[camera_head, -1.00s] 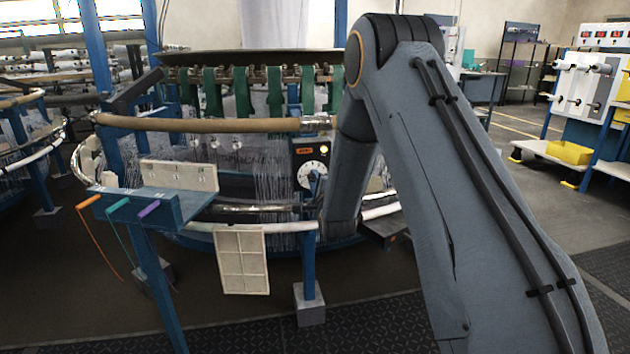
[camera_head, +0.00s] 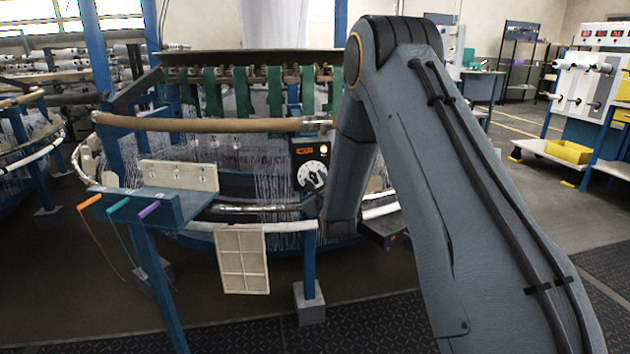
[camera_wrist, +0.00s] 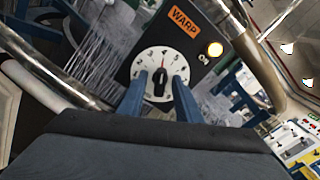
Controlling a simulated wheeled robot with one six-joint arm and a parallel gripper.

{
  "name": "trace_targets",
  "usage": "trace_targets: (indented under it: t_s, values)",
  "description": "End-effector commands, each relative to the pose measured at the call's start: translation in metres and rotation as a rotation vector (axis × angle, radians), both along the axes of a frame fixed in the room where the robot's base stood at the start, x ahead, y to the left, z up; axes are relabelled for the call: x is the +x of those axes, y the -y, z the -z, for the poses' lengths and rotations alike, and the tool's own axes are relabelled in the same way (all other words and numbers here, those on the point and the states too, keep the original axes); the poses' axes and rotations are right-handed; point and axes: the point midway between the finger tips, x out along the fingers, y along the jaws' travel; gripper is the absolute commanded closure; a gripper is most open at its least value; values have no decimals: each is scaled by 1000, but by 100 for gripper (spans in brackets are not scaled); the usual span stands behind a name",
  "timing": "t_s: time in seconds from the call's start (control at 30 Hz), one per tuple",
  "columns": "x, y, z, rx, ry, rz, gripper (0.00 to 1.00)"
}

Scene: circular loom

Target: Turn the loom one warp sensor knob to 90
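The warp sensor panel is a dark box with an orange WARP label (camera_wrist: 185,20) and a lit yellow lamp (camera_wrist: 215,49) in the wrist view. Its round white dial (camera_wrist: 160,62) carries numbers and a black knob (camera_wrist: 160,84) at the centre. My gripper (camera_wrist: 162,78) is in front of the dial, its two blue fingers apart, one on each side of the knob. I cannot tell whether they touch it. The knob's exact setting is too small to read.
A curved metal rail (camera_wrist: 45,60) and white warp threads (camera_wrist: 95,55) lie left of the panel. In the head view a tan ring rail (camera_head: 210,125) runs above, and a blue tray with coloured hooks (camera_head: 150,208) stands at the left front.

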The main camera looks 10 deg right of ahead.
Motion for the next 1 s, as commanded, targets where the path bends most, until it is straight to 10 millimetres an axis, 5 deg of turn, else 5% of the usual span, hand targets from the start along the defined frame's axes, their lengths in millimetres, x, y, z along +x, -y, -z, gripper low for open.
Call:
trace_targets:
  t_s: [0.17,0.63,1.0]
  values:
    - [-5,0,-1,-1,0,0,69]
    - [-64,0,-1,-2,-1,0,69]
    - [-70,0,0,-2,1,-1,69]
